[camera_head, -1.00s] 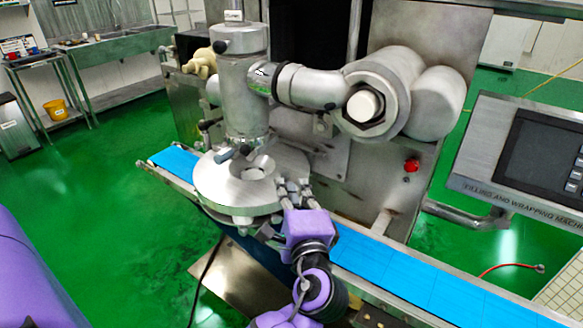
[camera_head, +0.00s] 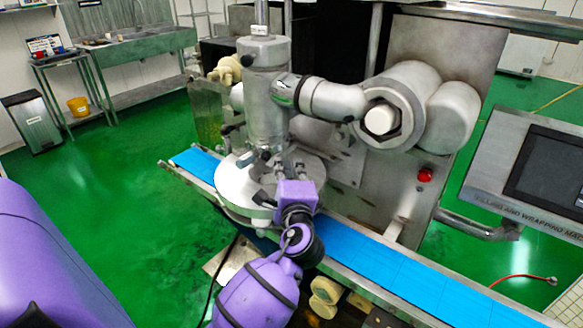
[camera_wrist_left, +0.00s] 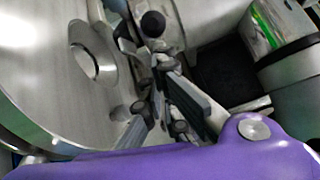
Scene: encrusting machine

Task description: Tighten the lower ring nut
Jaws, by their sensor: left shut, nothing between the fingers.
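The lower ring nut (camera_head: 262,151) appears to be the collar at the foot of the grey vertical cylinder (camera_head: 264,105), just above the round metal disc (camera_head: 232,185). Its lower edge is partly hidden by my left gripper (camera_head: 276,172). My left gripper is shut and empty, with its fingers over the disc and close to the collar. I cannot tell whether they touch it. In the left wrist view, the shut fingers (camera_wrist_left: 160,85) lie beside the disc (camera_wrist_left: 50,75), below a black ball knob (camera_wrist_left: 153,24). My right gripper is not in view.
A blue conveyor belt (camera_head: 390,268) runs under the disc. A thick horizontal pipe (camera_head: 333,99) joins the cylinder to the machine body. A control panel (camera_head: 535,165) stands at the right. Green floor (camera_head: 110,190) is free at the left.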

